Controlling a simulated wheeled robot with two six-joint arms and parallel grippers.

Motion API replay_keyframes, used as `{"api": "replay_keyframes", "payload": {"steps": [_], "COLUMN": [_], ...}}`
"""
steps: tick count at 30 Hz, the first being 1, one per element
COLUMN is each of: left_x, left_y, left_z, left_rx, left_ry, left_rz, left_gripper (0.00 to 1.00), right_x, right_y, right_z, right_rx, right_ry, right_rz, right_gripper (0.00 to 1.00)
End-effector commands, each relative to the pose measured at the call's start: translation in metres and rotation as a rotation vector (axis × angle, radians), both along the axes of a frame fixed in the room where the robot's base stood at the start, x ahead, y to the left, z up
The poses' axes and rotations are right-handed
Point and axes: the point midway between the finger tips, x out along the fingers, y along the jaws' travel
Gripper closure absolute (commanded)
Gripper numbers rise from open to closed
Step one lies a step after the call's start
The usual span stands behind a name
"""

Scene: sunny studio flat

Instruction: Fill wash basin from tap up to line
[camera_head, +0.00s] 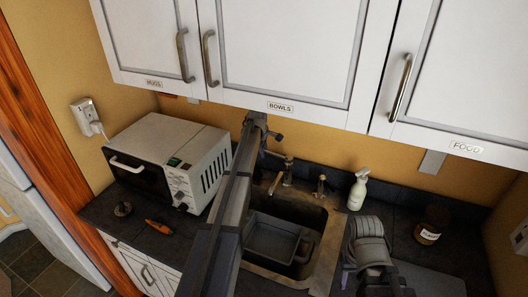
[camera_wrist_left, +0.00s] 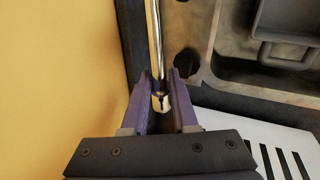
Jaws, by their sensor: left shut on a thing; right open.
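The dark sink (camera_head: 328,235) is set in the counter, with a grey wash basin (camera_head: 273,240) inside it; part of the basin is behind my left arm. The fill line and any water cannot be made out. The tap (camera_head: 284,179) stands at the sink's back edge. My left gripper (camera_head: 262,128) reaches to the back of the sink. In the left wrist view its purple fingers (camera_wrist_left: 162,98) are shut around the end of a chrome tap part (camera_wrist_left: 153,40). My right gripper (camera_head: 385,281) seems to be the dark shape at the bottom, open; its fingertips are unclear.
A microwave (camera_head: 165,150) stands left of the sink, close to my left arm. A spray bottle (camera_head: 357,190) and a brown jar (camera_head: 428,234) stand on the right. White cupboards (camera_head: 285,50) hang above. An orange-handled tool (camera_head: 158,226) lies on the left counter.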

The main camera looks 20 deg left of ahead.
Motion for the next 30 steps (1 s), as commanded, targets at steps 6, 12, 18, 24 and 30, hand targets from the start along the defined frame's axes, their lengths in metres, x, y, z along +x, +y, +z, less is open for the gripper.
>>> {"api": "replay_keyframes", "payload": {"steps": [6,12,18,24,30], "left_x": [0.000,0.000,0.000,-0.001,-0.001], "left_y": [0.000,0.000,0.000,-0.003,-0.007], "left_z": [0.000,0.000,0.000,0.005,0.018], "left_rx": [0.000,0.000,0.000,0.030,0.156], "left_ry": [0.000,0.000,0.000,0.002,0.002], "left_rz": [0.000,0.000,0.000,-0.002,-0.002], "left_gripper": [1.00,1.00,1.00,1.00,1.00], "right_x": [0.000,0.000,0.000,0.000,0.000], "right_y": [0.000,0.000,0.000,0.000,0.000], "right_z": [0.000,0.000,0.000,0.005,0.015], "right_rx": [0.000,0.000,0.000,0.000,0.001], "right_ry": [0.000,0.000,0.000,0.000,0.000], "right_rz": [0.000,0.000,0.000,-0.001,-0.003], "right_gripper": [0.50,0.50,0.50,0.50,0.50]}}
